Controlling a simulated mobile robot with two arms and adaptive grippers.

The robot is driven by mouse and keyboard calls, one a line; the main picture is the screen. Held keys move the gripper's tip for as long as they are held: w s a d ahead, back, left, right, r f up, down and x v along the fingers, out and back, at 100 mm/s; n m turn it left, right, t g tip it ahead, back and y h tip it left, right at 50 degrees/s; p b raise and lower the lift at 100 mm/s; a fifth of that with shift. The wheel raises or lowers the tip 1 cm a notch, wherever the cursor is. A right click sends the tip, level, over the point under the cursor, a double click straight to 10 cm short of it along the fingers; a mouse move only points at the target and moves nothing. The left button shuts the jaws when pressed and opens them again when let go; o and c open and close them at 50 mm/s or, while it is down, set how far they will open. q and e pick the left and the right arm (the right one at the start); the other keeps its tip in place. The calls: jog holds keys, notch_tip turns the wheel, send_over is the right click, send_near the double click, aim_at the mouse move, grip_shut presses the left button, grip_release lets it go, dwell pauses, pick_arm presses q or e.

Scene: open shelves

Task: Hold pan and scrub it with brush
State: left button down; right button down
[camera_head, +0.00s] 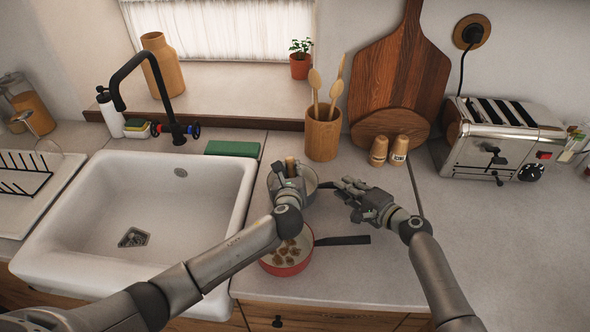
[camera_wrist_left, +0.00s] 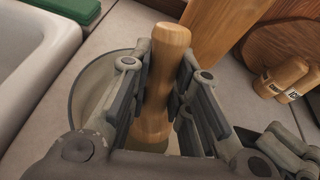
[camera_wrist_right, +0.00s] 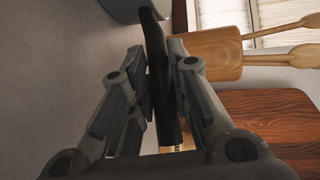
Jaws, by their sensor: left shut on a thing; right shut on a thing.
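The grey pan (camera_head: 311,179) stands on the counter right of the sink, partly hidden behind my left gripper. The brush (camera_head: 291,165) has a thick wooden handle and stands roughly upright over the pan. My left gripper (camera_head: 287,180) is shut around the brush handle, which shows between its fingers in the left wrist view (camera_wrist_left: 168,75). The brush's lower end is mostly hidden. My right gripper (camera_head: 350,188) is shut on the pan's dark handle, seen between its fingers in the right wrist view (camera_wrist_right: 160,75).
A red pan (camera_head: 312,240) with brown pieces and a dark handle sits in front, below my left arm. The white sink (camera_head: 245,185) is at left. A utensil pot (camera_head: 322,140), two shakers (camera_head: 388,151) and cutting boards stand behind. A toaster (camera_head: 500,135) stands right.

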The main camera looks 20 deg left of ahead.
pick_arm(q)
jog(key=shift+s+a, duration=0.15)
jog(key=shift+a, duration=1.1)
jog(key=shift+w+a, duration=0.55)
jog(key=shift+w, duration=0.3)
jog(key=shift+w+a, duration=0.1)
jog(key=shift+w, duration=0.1)
jog(key=shift+w+d, duration=0.25)
jog(key=shift+w, duration=0.3)
jog(key=shift+w+d, duration=0.25)
jog(key=shift+w, duration=0.25)
jog(key=shift+w+d, duration=0.1)
jog(key=shift+d, duration=1.15)
jog(key=shift+s+d, duration=0.65)
jog(key=shift+s, duration=0.35)
notch_tip(320, 180, up, 7)
